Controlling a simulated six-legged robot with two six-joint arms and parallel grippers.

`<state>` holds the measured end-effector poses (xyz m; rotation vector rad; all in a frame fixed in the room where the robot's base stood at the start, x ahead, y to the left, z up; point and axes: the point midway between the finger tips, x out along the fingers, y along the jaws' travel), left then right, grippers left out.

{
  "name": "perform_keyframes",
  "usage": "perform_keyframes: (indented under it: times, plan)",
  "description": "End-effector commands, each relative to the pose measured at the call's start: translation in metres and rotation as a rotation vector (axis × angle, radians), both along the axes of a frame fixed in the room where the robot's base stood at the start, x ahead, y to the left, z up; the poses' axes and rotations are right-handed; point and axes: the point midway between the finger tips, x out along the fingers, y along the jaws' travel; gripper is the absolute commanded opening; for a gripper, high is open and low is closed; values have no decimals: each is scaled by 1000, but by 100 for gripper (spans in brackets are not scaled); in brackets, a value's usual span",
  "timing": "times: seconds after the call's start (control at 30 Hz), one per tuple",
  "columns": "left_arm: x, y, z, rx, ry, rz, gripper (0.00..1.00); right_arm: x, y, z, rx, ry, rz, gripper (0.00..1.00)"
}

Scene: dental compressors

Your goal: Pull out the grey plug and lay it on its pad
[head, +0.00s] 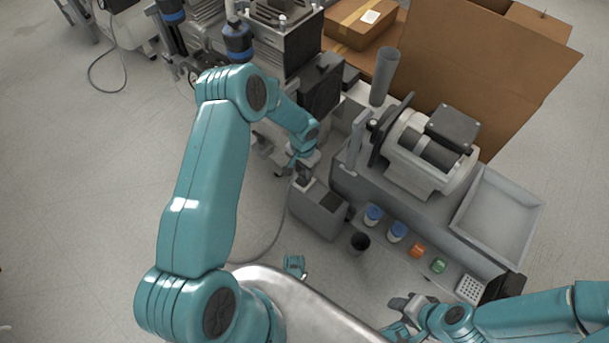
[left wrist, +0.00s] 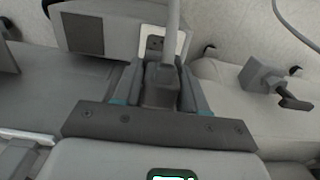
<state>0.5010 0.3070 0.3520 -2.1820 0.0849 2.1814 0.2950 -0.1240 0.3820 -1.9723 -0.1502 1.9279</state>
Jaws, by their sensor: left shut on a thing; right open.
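My left gripper (head: 303,172) is over the near end of the machine bench, close to a grey box with a dark top panel (head: 314,217). In the left wrist view my left gripper (left wrist: 160,88) is shut on the dark grey plug (left wrist: 160,78), with its grey cord (left wrist: 173,18) running up out of view. A pale-framed plate (left wrist: 182,42) shows just beyond the plug; I cannot tell whether it is the pad or a socket plate, nor whether the plug touches it. My right gripper (head: 398,318) is open and empty at the lower right.
The grey box with the dark panel (left wrist: 102,20) is also beside the plug in the left wrist view. A valve-like fitting (left wrist: 268,78) stands to the right there.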

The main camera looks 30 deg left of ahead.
Motion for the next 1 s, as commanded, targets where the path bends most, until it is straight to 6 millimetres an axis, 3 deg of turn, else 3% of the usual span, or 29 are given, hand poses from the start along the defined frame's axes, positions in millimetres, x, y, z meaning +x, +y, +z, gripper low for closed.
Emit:
perform_keyframes:
  times: [0.33, 1.0]
  plan:
    - [0, 0, 15, 0, 0, -1, 0, 0, 0, 9, 0, 0, 0, 43]
    - [0, 0, 15, 0, 0, -1, 0, -3, 3, 8, 2, 5, 11, 43]
